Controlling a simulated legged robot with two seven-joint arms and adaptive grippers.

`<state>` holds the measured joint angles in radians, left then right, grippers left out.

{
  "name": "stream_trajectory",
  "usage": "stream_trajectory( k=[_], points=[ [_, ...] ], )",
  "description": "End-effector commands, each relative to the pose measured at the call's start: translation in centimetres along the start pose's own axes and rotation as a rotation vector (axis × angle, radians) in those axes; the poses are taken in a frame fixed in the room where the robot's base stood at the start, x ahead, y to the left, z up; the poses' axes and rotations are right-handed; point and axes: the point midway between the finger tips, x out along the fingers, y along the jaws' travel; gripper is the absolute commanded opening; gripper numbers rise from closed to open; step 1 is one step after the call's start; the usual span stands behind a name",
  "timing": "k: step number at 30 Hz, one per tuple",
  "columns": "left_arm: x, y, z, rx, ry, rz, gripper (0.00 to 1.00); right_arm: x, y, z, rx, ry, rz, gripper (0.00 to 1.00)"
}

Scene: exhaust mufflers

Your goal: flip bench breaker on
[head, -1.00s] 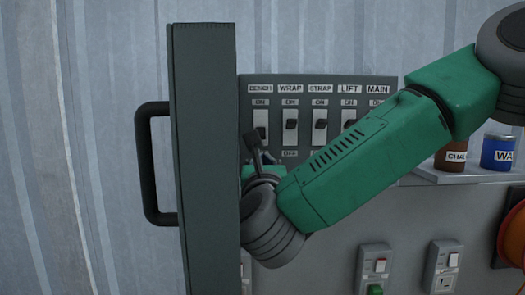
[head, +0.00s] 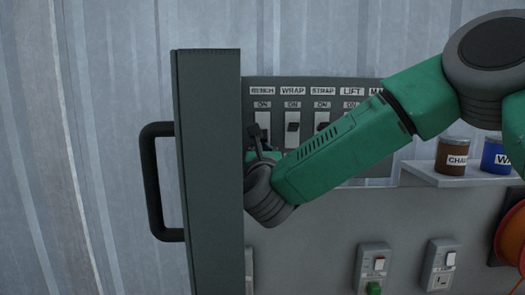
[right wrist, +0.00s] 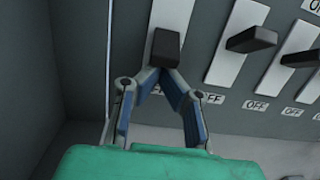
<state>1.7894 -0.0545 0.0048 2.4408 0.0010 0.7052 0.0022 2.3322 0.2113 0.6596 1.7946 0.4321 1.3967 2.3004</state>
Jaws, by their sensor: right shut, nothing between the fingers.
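The bench breaker is the leftmost switch under the BENCH label, with a white plate (head: 262,119) in the head view. Its dark toggle (right wrist: 166,46) shows in the right wrist view, standing out from the plate. My right gripper (head: 255,133) is at the lower part of this breaker. In the right wrist view its blue-sided fingers (right wrist: 158,76) are shut with nothing between them, tips just below the toggle. I cannot tell whether they touch it. The fingers hide the plate's lower end. My left gripper is not in view.
The WRAP breaker (head: 292,128) and STRAP breaker (head: 322,122) are close on the right; my arm covers part of the panel. A tall green-grey door (head: 208,170) with a black handle (head: 150,185) stands close on the left. A shelf (head: 455,178) holds cans at right.

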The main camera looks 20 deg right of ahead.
Motion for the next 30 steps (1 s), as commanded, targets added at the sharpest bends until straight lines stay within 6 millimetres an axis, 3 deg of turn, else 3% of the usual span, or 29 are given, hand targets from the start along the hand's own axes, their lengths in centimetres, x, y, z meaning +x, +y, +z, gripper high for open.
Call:
stream_trajectory(
  k=[30],
  points=[
    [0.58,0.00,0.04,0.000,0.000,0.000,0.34,-0.53,-0.07,0.79,0.002,0.130,-0.001,0.00]
  ],
)
